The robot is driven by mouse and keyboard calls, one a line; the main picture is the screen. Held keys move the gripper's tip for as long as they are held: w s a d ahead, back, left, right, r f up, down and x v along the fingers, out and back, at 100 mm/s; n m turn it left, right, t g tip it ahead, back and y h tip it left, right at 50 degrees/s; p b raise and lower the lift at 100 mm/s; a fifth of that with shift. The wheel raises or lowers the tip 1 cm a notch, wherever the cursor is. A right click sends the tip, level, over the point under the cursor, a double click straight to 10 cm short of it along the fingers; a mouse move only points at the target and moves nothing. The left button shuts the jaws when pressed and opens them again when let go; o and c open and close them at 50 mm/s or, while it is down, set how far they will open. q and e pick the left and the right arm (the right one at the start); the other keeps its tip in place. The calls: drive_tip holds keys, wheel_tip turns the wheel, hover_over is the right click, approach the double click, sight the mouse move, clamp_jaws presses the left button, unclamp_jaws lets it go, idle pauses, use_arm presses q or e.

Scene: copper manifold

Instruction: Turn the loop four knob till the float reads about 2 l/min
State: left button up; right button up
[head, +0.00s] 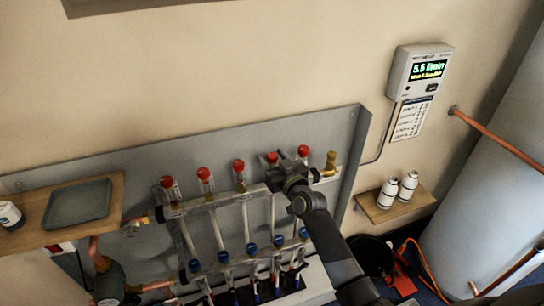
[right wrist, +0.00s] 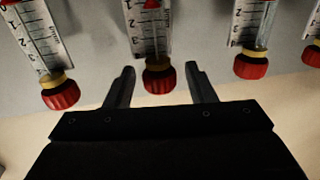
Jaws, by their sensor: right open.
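The fourth red knob from the left (head: 272,157) tops a clear flow tube on the copper manifold (head: 230,195). In the right wrist view this knob (right wrist: 158,79) sits between the two fingertips of my open right gripper (right wrist: 160,70), with a gap on each side. A red float (right wrist: 152,3) shows at the top edge of that view, near the 1 on the tube's scale. In the head view my right gripper (head: 287,167) is in front of the knob and partly hides its tube. My left gripper is out of view.
Neighbouring red knobs (right wrist: 60,92) (right wrist: 250,66) stand close on both sides. A wall meter (head: 418,72) appears to read 5.5 l/min. A wooden shelf (head: 110,222) with a grey tray (head: 78,204) is at left; a small shelf (head: 376,212) holds two white bottles (head: 398,190).

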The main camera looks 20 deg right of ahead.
drive_tip(key=shift+w, duration=0.5)
drive_tip(key=c, duration=0.9)
drive_tip(key=shift+f+b, duration=0.1)
drive_tip(key=shift+b, duration=0.5)
drive_tip(key=shift+c, duration=0.2)
drive_tip(key=n+g+y+b, duration=0.1)
drive_tip(key=n+y+b, duration=0.1)
drive_tip(key=b, duration=0.7)
drive_tip(key=n+g+y+b, duration=0.2)
drive_tip(key=y+b, duration=0.3)
drive_tip(key=b, duration=0.5)
drive_tip(key=shift+f+n, duration=0.2)
drive_tip(key=shift+n, duration=0.3)
drive_tip(key=b, duration=0.1)
drive_tip(key=n+g+y+b, duration=0.1)
drive_tip(key=b, duration=0.1)
drive_tip(key=shift+r+y, duration=0.25)
drive_tip(key=shift+y, duration=0.05)
drive_tip(key=o, duration=0.9)
